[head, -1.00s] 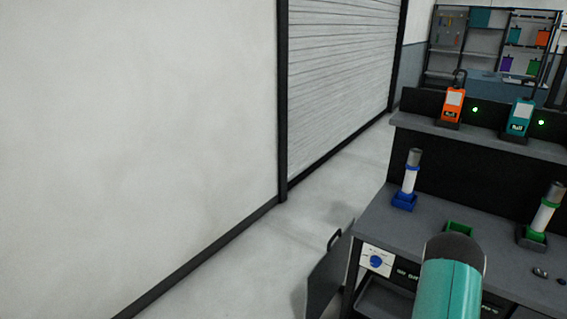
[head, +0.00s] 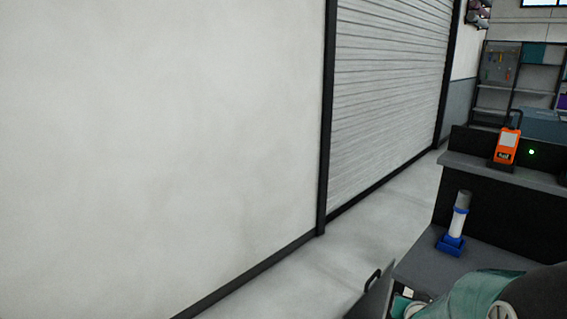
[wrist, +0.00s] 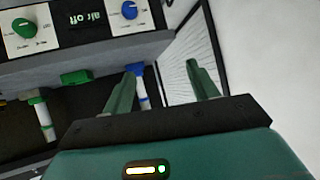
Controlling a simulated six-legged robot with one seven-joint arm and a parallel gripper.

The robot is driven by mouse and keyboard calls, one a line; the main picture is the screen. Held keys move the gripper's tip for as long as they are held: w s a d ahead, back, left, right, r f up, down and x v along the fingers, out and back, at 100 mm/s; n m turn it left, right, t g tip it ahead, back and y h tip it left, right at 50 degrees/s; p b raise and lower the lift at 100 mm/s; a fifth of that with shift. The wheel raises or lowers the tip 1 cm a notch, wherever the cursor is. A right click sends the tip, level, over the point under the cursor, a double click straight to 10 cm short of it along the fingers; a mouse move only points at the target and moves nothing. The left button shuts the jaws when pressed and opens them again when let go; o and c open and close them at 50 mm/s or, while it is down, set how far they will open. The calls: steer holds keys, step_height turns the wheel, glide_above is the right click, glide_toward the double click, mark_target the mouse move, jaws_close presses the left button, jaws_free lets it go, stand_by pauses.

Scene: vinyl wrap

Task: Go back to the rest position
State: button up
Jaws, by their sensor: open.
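My gripper (wrist: 160,84) shows in the wrist view with its two green fingers apart and nothing between them. In the head view only part of my teal arm shows, at the lower right, and the fingers are hidden. The wrist view looks at the workbench (wrist: 95,57) upside down. A cylinder in a blue holder (head: 452,243) stands on the bench in the head view. That blue holder also shows in the wrist view (wrist: 141,72), partly behind a finger.
The wrist view shows a panel with a green knob (wrist: 25,28) and a blue knob (wrist: 129,10), and a green holder (wrist: 76,76). An orange device (head: 506,147) sits on the bench shelf. A wall (head: 160,130) and roller shutter (head: 390,90) stand left. Floor between is clear.

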steer(key=s+a+r+n+g+y, duration=0.1)
steer(key=s+a+r+n+y, duration=0.1)
steer(key=s+a+r, duration=0.4)
steer(key=s+a+r+n+g+y, duration=0.15)
steer(key=a+r, duration=0.25)
steer(key=a, duration=0.4)
steer(key=s+a+r+n+g, duration=0.1)
steer(key=s+a+r, duration=0.1)
steer(key=s, duration=0.4)
steer(key=s+a+r+n+g+y, duration=0.1)
steer(key=s+a+r, duration=0.1)
steer(key=s+a, duration=0.3)
steer(key=shift+s, duration=1.15)
steer(key=shift+n+g+y, duration=0.25)
steer(key=c, duration=0.5)
steer(key=shift+d, duration=0.1)
